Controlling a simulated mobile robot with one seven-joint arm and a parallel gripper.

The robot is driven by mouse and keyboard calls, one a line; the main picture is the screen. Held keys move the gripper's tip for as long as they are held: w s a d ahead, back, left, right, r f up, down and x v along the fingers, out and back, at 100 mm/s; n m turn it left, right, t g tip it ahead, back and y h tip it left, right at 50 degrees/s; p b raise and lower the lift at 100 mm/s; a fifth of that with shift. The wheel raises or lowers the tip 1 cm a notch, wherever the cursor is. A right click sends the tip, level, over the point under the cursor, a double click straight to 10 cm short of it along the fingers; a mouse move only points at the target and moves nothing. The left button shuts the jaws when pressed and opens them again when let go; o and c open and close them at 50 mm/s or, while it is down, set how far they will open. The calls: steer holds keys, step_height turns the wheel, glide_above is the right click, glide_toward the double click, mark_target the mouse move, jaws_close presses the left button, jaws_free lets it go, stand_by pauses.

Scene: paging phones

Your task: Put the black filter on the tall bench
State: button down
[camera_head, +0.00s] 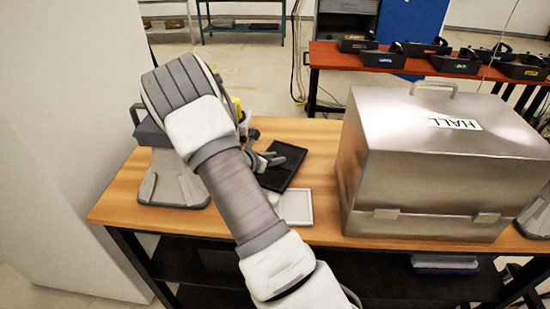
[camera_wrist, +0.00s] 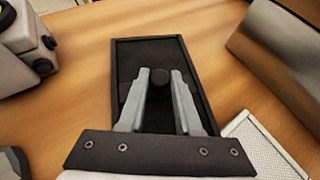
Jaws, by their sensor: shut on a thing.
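The black filter (camera_head: 287,172) is a flat dark rectangular panel with a raised rim, over the middle of the wooden bench (camera_head: 120,205), left of the metal box. In the wrist view the black filter (camera_wrist: 150,52) has a round black knob between my fingertips. My gripper (camera_wrist: 160,78) is shut on this knob; in the head view my gripper (camera_head: 270,159) is partly hidden by my arm. I cannot tell whether the filter rests on the wood or is slightly lifted. Which surface is the tall bench is not certain from the frames.
A large metal box labelled HALL (camera_head: 430,165) stands close to the right. A white framed panel (camera_head: 297,207) lies just in front of the filter. A grey machine (camera_head: 165,185) stands at left. Behind is a red table (camera_head: 335,58) crowded with phones; a green-framed bench (camera_head: 245,27) is farther back.

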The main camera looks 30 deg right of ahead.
steer(key=shift+f, duration=0.2)
steer(key=shift+f+b, duration=0.15)
steer(key=shift+b, duration=0.15)
steer(key=c, duration=0.6)
jaws_free()
steer(key=shift+r, duration=0.2)
